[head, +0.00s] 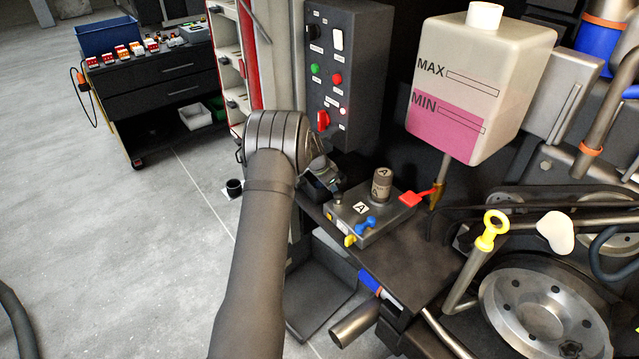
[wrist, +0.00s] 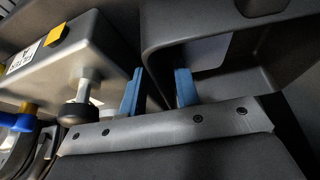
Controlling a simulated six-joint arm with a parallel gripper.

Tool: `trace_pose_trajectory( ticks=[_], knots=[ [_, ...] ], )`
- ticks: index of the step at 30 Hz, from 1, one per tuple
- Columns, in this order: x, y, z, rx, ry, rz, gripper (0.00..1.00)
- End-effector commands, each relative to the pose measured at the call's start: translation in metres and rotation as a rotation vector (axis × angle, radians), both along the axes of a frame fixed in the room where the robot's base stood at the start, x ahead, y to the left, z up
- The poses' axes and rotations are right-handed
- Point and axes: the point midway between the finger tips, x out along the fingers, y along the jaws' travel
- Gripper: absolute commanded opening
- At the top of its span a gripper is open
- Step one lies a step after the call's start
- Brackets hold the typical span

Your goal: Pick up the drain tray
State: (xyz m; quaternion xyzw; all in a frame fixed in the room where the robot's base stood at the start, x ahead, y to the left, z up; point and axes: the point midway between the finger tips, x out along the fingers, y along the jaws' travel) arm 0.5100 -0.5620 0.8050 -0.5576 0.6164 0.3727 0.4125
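The drain tray looks like the dark grey, shallow open tray (head: 318,295) low down below the bench, left of the metal pipe end, in the head view. In the wrist view, a dark grey open tray-like form with a rounded rim (wrist: 205,27) fills the upper right. My gripper (wrist: 158,91) shows two blue fingertips, apart, with nothing clearly held. They lie across the left side of that form in the picture; I cannot tell whether they touch it. In the head view my arm hides most of the gripper, beside the grey box's left end.
The grey box marked A (head: 365,222) with blue and yellow taps stands on the bench, close by my gripper. A control panel (head: 343,75) rises behind. A pipe end (head: 354,324) lies right of the tray. Open floor (head: 130,250) is at left.

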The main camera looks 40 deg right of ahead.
Motion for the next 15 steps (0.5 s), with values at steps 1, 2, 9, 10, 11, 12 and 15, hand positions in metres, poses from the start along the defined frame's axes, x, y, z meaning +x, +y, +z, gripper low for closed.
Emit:
trace_pose_trajectory(
  ticks=[1,2,9,10,11,12,15],
  knots=[
    [0.0,0.0,0.0,0.0,0.0,0.0,0.29],
    [0.0,-0.0001,0.0,0.0,0.0,0.0,0.29],
    [0.0,-0.0001,0.0001,0.0,0.0,0.0,0.0],
    [0.0,-0.0001,0.0001,0.0,0.0,0.0,0.0],
    [0.0,-0.0001,0.0001,0.0,0.0,0.0,0.0],
    [0.0,-0.0001,0.0001,0.0,0.0,0.0,0.0],
    [0.0003,-0.0003,0.0009,-0.001,-0.001,0.0,0.0]
  ],
)
